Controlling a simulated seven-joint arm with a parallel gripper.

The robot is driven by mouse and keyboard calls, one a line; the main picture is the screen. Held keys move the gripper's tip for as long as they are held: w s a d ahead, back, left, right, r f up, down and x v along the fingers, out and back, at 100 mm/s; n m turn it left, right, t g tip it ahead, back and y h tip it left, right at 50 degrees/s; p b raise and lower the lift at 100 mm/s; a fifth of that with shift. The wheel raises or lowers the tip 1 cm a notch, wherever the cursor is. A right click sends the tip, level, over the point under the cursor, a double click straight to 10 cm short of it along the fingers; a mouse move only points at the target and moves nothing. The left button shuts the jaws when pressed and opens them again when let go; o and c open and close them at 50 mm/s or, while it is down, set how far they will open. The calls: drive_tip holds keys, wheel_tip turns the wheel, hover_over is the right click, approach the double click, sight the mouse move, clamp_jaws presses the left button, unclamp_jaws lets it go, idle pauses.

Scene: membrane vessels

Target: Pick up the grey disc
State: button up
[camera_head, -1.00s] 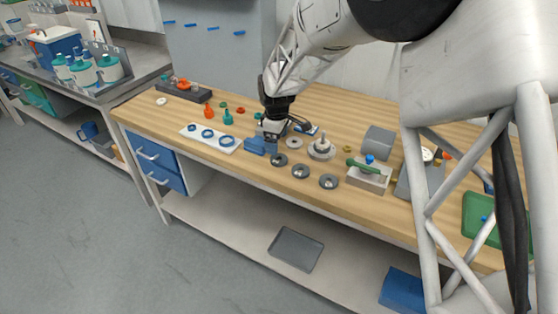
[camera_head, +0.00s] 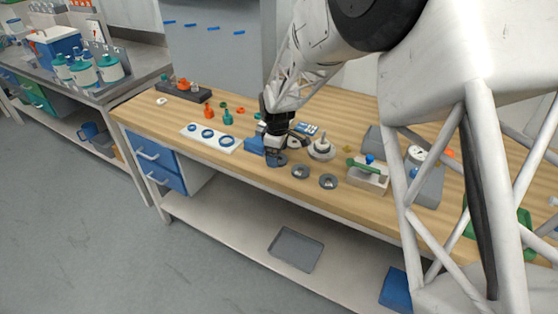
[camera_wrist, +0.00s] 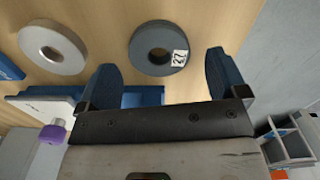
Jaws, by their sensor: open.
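In the wrist view a dark grey disc (camera_wrist: 146,46) with a centre hole and a small white label lies flat on the wooden bench. My gripper (camera_wrist: 162,76) is open and empty, with its two blue fingers apart and the disc beyond their tips, roughly between them. A lighter grey ring (camera_wrist: 43,38) lies to the left of it. In the head view my gripper (camera_head: 275,157) is low over the bench and hides most of one dark disc.
A blue block (camera_head: 254,144) stands just left of my gripper. A stepped metal piece (camera_head: 321,149) stands to the right, then a grey box with a green-handled tool (camera_head: 367,176). A white strip with blue rings (camera_head: 212,138) lies to the left.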

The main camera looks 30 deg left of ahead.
drive_tip(key=shift+f, duration=0.65)
drive_tip(key=shift+c, duration=0.3)
drive_tip(key=c, duration=0.9)
